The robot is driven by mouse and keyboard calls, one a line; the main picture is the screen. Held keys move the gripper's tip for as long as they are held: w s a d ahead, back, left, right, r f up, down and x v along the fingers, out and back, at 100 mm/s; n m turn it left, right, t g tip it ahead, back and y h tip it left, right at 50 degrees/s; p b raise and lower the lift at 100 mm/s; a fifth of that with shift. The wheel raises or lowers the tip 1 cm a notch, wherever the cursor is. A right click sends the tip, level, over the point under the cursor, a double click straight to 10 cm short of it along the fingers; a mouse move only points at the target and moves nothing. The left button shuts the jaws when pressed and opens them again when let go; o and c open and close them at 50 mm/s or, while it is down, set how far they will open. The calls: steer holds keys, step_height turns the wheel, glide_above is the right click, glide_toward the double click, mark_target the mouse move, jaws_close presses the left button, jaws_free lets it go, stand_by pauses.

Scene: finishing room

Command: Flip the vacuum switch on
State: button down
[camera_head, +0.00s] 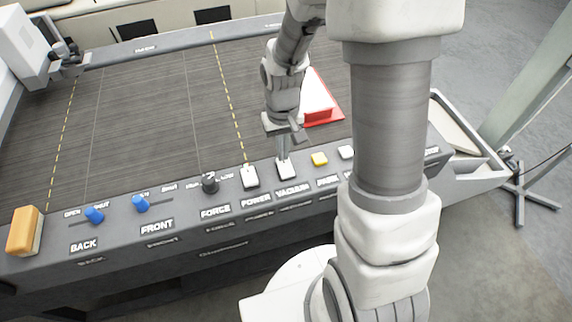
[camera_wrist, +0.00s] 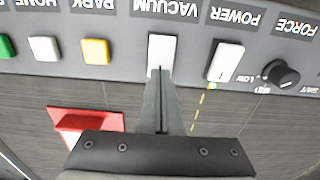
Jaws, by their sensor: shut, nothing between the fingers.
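The white vacuum switch (camera_head: 284,172) sits on the table's front panel above the label VACUUM. It also shows upside down in the wrist view as a white rocker (camera_wrist: 162,50). My gripper (camera_head: 283,154) points down at it, fingers shut together and empty. In the wrist view the fingertips (camera_wrist: 159,74) overlap the switch's table-side end. I cannot tell whether they touch it. The fingers hide that end and the panel just behind it. I cannot tell which way the vacuum switch is set.
The white power switch (camera_wrist: 226,61) is beside it, with a small green light (camera_wrist: 211,86) nearby. On the other side is the yellow park button (camera_head: 319,159). A black force knob (camera_head: 209,183) lies further left. A red-and-white item (camera_head: 320,103) is on the table behind.

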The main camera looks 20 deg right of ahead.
steer(key=shift+f+b, duration=0.45)
steer(key=shift+f, duration=0.2)
steer(key=shift+r, duration=0.15)
steer(key=shift+r+p, duration=2.65)
steer(key=shift+r, duration=0.75)
